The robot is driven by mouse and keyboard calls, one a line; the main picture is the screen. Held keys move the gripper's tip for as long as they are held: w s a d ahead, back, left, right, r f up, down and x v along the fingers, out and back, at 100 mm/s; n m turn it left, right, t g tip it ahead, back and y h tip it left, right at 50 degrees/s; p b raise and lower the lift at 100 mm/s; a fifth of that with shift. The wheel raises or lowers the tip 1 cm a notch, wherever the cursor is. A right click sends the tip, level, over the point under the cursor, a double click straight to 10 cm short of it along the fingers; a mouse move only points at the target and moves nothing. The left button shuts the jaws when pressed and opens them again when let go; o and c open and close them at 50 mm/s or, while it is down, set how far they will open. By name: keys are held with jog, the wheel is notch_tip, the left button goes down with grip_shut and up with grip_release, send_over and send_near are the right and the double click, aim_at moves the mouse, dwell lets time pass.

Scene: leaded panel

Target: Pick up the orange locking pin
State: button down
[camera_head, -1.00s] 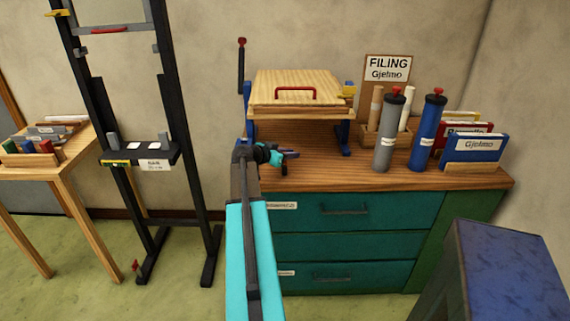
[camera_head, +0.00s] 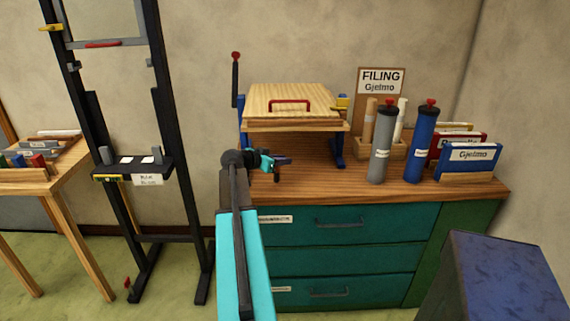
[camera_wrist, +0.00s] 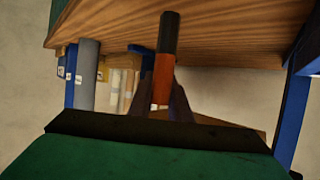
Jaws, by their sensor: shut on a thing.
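The orange locking pin (camera_wrist: 162,78) shows in the wrist view as an orange body with a long dark end. It sits between the two dark fingers of my gripper (camera_wrist: 163,90), which are shut on it. In the head view my gripper (camera_head: 281,161) is small, above the left part of the wooden cabinet top, in front of the wooden press. The pin's orange part cannot be made out there.
The wooden press (camera_head: 290,105) with blue legs stands just behind my gripper. A grey tube (camera_head: 381,150), a blue tube (camera_head: 422,150) and filed folders (camera_head: 466,163) stand to the right. A black easel (camera_head: 135,170) stands left; a blue block (camera_head: 500,285) is front right.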

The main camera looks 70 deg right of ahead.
jog(key=w+a+r+b, duration=0.1)
jog(key=w+a+b, duration=0.2)
jog(key=a, duration=1)
jog(key=shift+w+a+r, duration=0.2)
jog(key=shift+w+a, duration=0.1)
jog(key=shift+w, duration=0.85)
